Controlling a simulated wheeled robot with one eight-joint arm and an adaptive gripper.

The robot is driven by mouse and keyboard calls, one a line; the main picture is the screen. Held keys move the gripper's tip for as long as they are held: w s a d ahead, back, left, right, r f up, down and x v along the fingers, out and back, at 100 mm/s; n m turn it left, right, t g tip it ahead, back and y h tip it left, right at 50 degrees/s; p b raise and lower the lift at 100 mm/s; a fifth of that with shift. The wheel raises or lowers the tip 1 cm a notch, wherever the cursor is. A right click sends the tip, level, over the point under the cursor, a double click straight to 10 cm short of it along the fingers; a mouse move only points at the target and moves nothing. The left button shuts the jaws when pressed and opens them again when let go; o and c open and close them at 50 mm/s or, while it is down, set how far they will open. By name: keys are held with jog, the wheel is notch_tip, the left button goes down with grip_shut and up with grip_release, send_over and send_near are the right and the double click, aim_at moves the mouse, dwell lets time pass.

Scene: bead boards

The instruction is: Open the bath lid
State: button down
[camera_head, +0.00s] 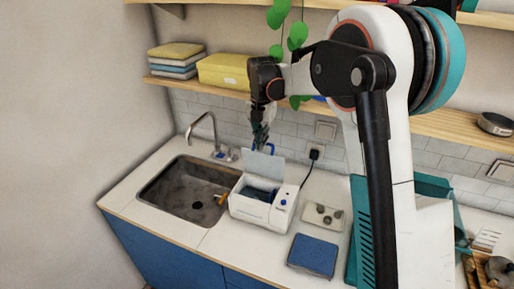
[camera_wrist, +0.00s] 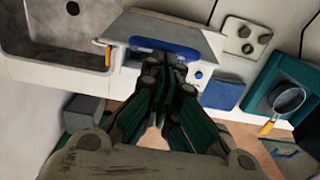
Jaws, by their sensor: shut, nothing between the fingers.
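The bath (camera_head: 252,212) is a white box with a blue knob on the counter, right of the sink. Its grey lid (camera_head: 263,168) stands raised at the back, and the bluish inside shows. In the wrist view the lid (camera_wrist: 180,28) has a blue handle (camera_wrist: 165,45) along its edge. My gripper (camera_head: 260,143) is shut and empty at the lid's upper edge. In the wrist view its fingertips (camera_wrist: 167,62) are close by the handle; I cannot tell whether they touch it.
The sink (camera_head: 185,190) with its faucet (camera_head: 205,128) lies left of the bath. A tray with round pieces (camera_head: 323,217), a blue pad (camera_head: 312,255) and a teal rack (camera_head: 357,225) lie to the right. A shelf (camera_head: 205,88) runs above.

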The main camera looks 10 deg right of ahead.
jog(key=shift+w+d, duration=0.5)
jog(key=shift+w, duration=0.25)
jog(key=shift+r, duration=0.1)
